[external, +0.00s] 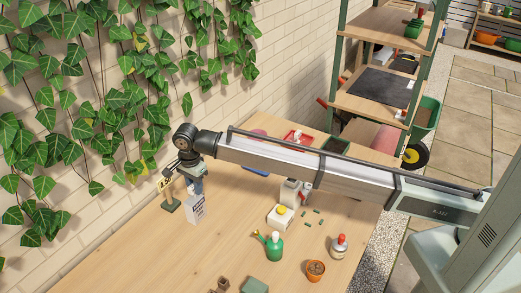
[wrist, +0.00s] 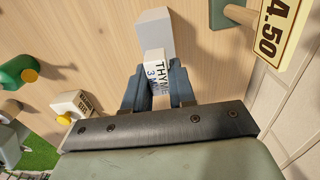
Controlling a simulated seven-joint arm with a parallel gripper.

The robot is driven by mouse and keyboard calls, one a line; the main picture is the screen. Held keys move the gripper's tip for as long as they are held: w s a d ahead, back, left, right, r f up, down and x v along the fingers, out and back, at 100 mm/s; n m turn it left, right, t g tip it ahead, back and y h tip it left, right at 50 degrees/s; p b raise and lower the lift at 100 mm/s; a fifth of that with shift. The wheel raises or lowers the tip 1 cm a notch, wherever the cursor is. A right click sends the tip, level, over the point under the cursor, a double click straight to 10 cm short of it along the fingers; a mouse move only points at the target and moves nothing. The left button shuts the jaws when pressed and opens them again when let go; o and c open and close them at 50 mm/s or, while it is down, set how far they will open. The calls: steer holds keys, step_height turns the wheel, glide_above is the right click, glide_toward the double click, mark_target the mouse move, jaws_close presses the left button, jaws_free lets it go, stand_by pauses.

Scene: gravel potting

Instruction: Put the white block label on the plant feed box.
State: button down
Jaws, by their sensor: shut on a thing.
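My gripper (wrist: 157,92) is shut on the white block label (wrist: 156,64), which carries dark print reading "THYME 3" and is partly covered by the blue fingers. A pale grey-white box (wrist: 154,30), seen from above, lies just beyond the label in the wrist view. In the external view the box (external: 195,210) stands upright on the table with dark print on its front, directly below my gripper (external: 197,188). I take it for the plant feed box, though its print is too small to read. The fingers hide the label there. I cannot tell whether label and box touch.
A yellow price sign (external: 165,183) on a green stand is close to the left of the box. A green watering can (external: 274,249), a white yellow-capped container (external: 279,217), a red-capped bottle (external: 338,247) and a terracotta pot (external: 315,271) stand right. The table's front left is clear.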

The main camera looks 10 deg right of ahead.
steer(key=c, duration=0.9)
jaws_free()
steer(key=shift+c, duration=0.2)
steer(key=shift+r, duration=0.1)
step_height(320, 180, up, 12)
